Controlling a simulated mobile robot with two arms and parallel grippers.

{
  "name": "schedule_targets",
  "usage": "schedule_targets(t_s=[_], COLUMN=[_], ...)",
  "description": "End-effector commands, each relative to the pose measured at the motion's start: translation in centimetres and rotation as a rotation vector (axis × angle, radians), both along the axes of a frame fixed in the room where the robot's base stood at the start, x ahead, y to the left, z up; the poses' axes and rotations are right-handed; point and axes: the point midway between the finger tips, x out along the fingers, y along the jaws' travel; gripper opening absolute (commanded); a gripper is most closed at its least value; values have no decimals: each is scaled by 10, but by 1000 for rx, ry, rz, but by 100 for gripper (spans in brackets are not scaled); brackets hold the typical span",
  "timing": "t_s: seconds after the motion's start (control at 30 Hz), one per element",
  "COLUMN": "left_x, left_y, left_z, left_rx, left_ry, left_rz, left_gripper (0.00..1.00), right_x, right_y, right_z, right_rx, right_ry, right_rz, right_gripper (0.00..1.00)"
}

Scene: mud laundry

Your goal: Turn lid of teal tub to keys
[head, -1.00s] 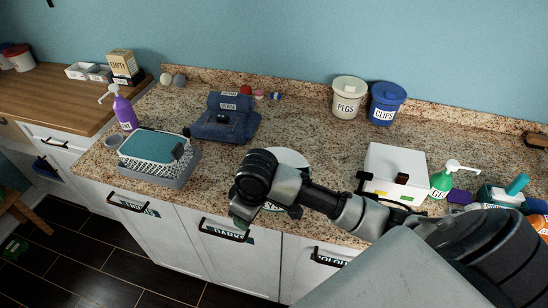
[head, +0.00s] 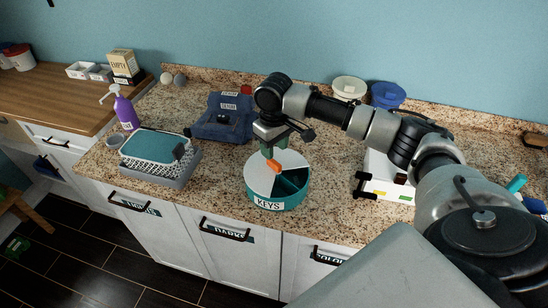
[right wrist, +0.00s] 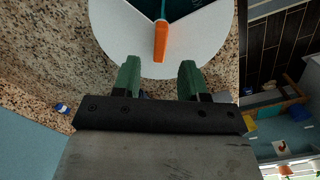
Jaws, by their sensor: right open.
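The teal tub (head: 296,200) stands on the counter near its front edge, with a KEYS label (head: 268,204) on its front. Its round white lid (head: 258,178) has a wedge opening at the right, through which dark teal compartments (head: 292,184) with a divider show. An orange tab (head: 274,165) stands on the lid. My right gripper (head: 270,150) is over the lid's back part, near the tab. In the right wrist view, its two green fingers (right wrist: 158,80) are apart and empty, with the orange tab (right wrist: 160,42) ahead of the gap. My left gripper is out of view.
A white box (head: 378,178) is right of the tub, partly behind my right arm. White and blue buckets (head: 349,88) stand at the back. Bare counter surrounds the tub's left side.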

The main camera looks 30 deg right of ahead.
Motion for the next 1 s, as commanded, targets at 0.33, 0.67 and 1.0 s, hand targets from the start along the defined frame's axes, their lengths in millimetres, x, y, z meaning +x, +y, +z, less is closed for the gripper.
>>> schedule_targets(t_s=[0.33, 0.67, 1.0], left_x=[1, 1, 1], left_y=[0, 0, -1], left_z=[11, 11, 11], left_rx=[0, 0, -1], left_ry=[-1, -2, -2], left_rz=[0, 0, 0], left_gripper=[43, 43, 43], right_x=[0, 0, 0], right_y=[0, 0, 0], right_z=[-48, -54, -54], right_rx=[1, 0, 0], right_ry=[1, -1, -1], right_rz=[1, 1, 1], right_gripper=[43, 43, 0])
